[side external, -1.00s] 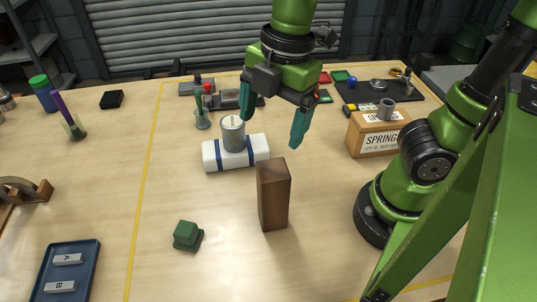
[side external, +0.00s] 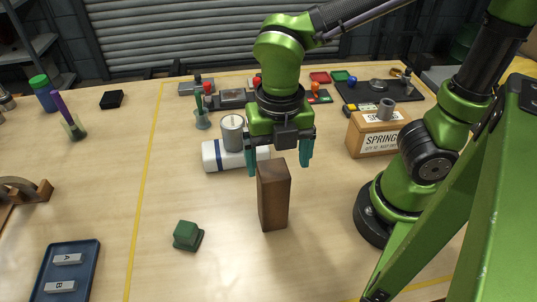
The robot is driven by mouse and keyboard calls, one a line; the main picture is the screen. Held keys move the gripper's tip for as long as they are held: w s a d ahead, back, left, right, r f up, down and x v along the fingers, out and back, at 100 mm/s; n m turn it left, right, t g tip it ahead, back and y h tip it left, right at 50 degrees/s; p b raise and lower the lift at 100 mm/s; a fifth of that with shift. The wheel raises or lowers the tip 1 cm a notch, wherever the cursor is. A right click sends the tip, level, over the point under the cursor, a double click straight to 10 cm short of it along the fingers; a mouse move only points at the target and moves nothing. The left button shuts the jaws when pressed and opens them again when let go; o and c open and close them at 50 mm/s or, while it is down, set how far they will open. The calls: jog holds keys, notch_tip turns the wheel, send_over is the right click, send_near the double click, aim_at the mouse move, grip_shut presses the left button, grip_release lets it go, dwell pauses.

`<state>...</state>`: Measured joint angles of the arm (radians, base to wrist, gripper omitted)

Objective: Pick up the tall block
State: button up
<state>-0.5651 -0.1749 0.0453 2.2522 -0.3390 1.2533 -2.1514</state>
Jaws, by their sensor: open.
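The tall block (side external: 273,198) is a dark brown wooden block standing upright on the table (side external: 215,270). My gripper (side external: 278,166) is open, with its teal fingers pointing down. In the picture, one finger shows to the left of the block's top and the other to its right. The block's top overlaps the space between the fingers, but I cannot tell whether it is between them or in front of them. No contact between fingers and block is visible.
Behind the block lies a white roll with blue bands (side external: 212,155) and a grey cylinder (side external: 232,132). A small green block (side external: 187,236) sits front left. A SPRINGS box (side external: 373,137) stands at right. A blue tray (side external: 90,262) is at front left. The table around the block's front is clear.

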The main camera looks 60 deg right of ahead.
aim_at(273, 198)
jog(key=f, duration=0.7)
jog(key=shift+w+a+f, duration=0.15)
jog(key=shift+w+a, duration=0.05)
jog(key=shift+w, duration=0.1)
jog(key=shift+c, duration=0.3)
jog(key=c, duration=1.2)
